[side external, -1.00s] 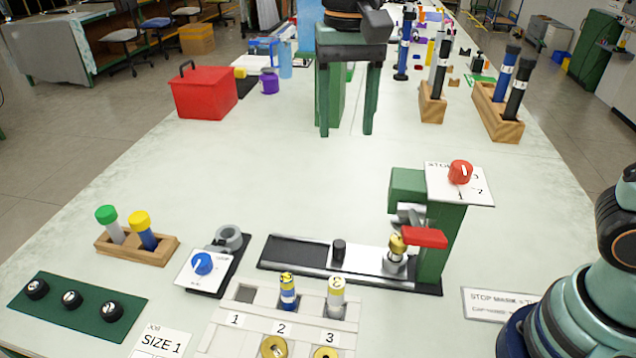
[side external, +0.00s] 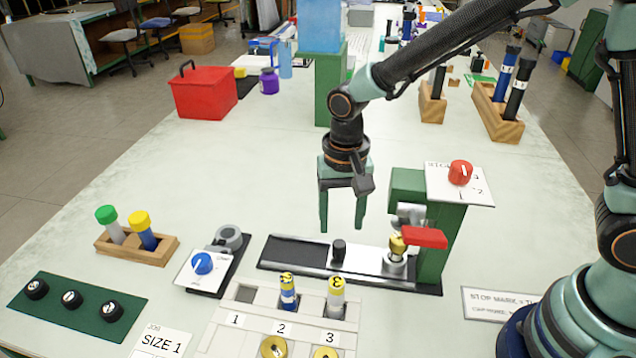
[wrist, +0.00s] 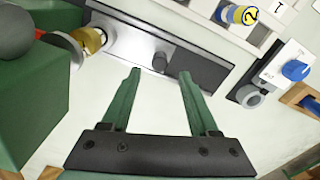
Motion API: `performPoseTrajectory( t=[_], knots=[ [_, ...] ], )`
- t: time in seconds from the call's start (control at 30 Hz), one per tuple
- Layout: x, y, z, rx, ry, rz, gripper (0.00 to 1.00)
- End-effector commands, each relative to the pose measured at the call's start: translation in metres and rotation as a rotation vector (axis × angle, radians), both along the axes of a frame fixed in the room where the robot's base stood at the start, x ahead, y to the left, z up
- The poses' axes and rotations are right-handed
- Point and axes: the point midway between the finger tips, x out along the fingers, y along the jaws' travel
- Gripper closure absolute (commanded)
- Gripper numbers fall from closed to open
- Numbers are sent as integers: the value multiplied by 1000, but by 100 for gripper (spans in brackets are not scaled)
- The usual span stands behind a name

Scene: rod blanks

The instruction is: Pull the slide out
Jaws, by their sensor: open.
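The slide (side external: 365,257) is a silver plate with a black upright knob (side external: 339,250), lying in a black track (side external: 290,252) that runs left from the green press (side external: 432,245). A brass-topped piece (side external: 397,250) stands on the slide's right end, beneath the press. My gripper (side external: 342,228) is open and empty, pointing down above and a little behind the knob, apart from it. In the wrist view, the knob (wrist: 159,62) shows beyond and between the open fingers (wrist: 158,75). The brass piece (wrist: 90,40) is at upper left.
The red press lever (side external: 423,237) and a stop dial (side external: 460,173) are right of my gripper. A rack (side external: 262,318) with numbered slots is in front of the track. A clamp with a blue dial (side external: 202,264) is at its left.

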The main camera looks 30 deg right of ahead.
Motion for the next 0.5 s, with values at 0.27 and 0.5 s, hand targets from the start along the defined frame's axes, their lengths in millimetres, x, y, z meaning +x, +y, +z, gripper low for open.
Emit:
performPoseTrajectory(
  t=[0.27,0.5],
  knots=[
    [-1,-1,-50,-2,5,0,39],
    [0,0,-69,0,1,0,39]
  ],
)
